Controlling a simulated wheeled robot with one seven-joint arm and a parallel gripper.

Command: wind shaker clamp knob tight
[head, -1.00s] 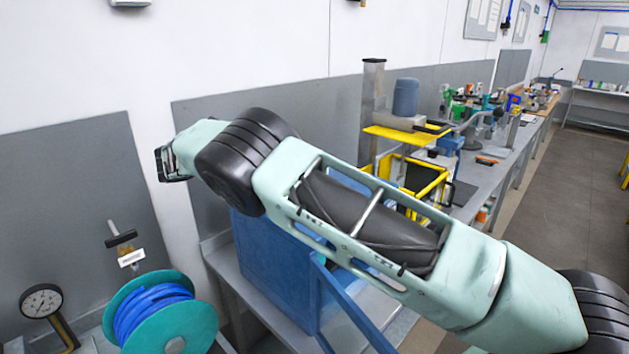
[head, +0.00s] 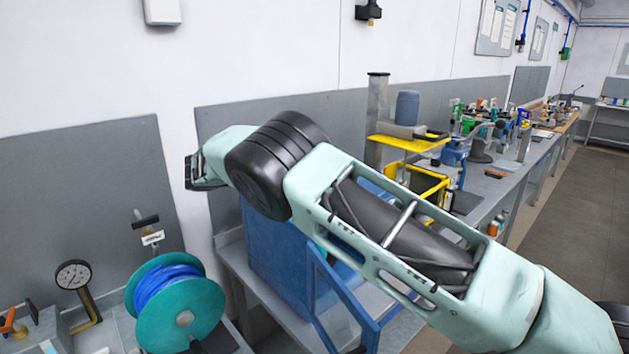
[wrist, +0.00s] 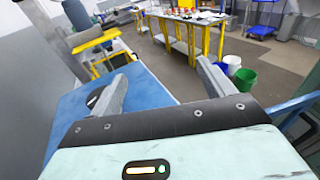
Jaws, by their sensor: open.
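My gripper (head: 190,172) is at the left end of my raised arm in the head view, above and left of a blue cabinet (head: 268,262). In the wrist view its two fingers (wrist: 162,70) are spread wide with nothing between them. The blue cabinet has a blue framed door (head: 342,300) standing open, and its blue top (wrist: 70,125) shows under the fingers in the wrist view. My arm hides part of the cabinet.
A yellow-framed stand (head: 408,143) with a blue-grey canister (head: 407,107) is on the bench behind my arm. A teal reel (head: 180,310) with blue hose and a dial gauge (head: 73,275) are at lower left. The aisle floor (head: 575,230) at right is clear.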

